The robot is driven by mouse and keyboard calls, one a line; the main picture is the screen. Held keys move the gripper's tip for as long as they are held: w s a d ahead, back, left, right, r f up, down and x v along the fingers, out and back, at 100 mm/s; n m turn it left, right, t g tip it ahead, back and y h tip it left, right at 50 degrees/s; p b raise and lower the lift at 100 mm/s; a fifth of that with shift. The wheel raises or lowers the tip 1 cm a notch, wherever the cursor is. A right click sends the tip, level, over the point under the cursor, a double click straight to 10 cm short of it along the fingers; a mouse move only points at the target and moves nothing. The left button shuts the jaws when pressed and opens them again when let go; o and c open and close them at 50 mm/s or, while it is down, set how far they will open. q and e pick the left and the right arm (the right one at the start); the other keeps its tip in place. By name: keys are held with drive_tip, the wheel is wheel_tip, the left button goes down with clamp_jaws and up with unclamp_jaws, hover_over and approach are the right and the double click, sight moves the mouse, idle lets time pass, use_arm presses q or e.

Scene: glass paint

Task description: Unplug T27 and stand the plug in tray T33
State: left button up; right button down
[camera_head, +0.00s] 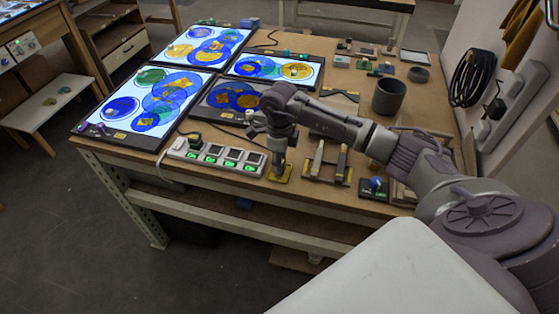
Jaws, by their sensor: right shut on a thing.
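My right gripper (278,165) reaches in from the right and points down at the table's front part, just right of the power strip (216,158). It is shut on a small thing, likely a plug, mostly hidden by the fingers. The fingertips are at or just above a small yellow tray (284,178); I cannot tell whether the held thing touches it. A dark plug (195,139) sits in the strip's leftmost socket. Several green lights glow along the strip. Labels T27 and T33 are not readable. My left gripper is out of view.
Three light panels glow at left and back; a nearer panel (219,108) is dark. A wooden holder (327,164) stands just right of the gripper, with a blue-knobbed device (376,184) beyond. A dark cup (388,96) stands behind my forearm. The table's front edge is close.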

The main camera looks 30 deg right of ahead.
drive_tip(key=shift+f+b, duration=0.2)
drive_tip(key=shift+b, duration=0.1)
idle(0.4)
drive_tip(key=shift+c, duration=1.6)
unclamp_jaws()
drive_tip(key=shift+r+p, duration=2.15)
drive_tip(key=shift+r, duration=1.4)
